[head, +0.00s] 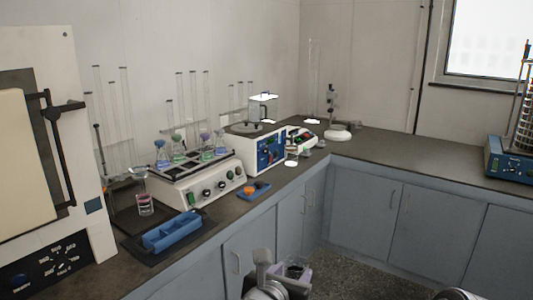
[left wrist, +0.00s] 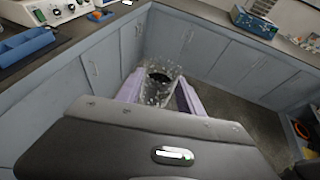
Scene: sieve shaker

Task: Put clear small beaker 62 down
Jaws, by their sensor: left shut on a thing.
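My left gripper (head: 292,277) is low in the head view, in front of the blue-grey cabinets and below the counter top. Its purple fingers are shut on a clear small beaker (left wrist: 158,88), which shows between them in the left wrist view. The beaker is see-through with a dark round opening, and it looks empty. In the head view only a small, dark part of it shows at the fingers. The beaker is held in the air, away from the counter. My right gripper is not in view.
The dark counter top (head: 395,150) has a bare stretch near the corner. A shaker with flasks (head: 195,185), a white-and-blue instrument (head: 262,150), a blue rack (head: 172,232) and a small beaker with pink liquid (head: 145,205) stand on the left. A sieve shaker (head: 510,160) stands far right.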

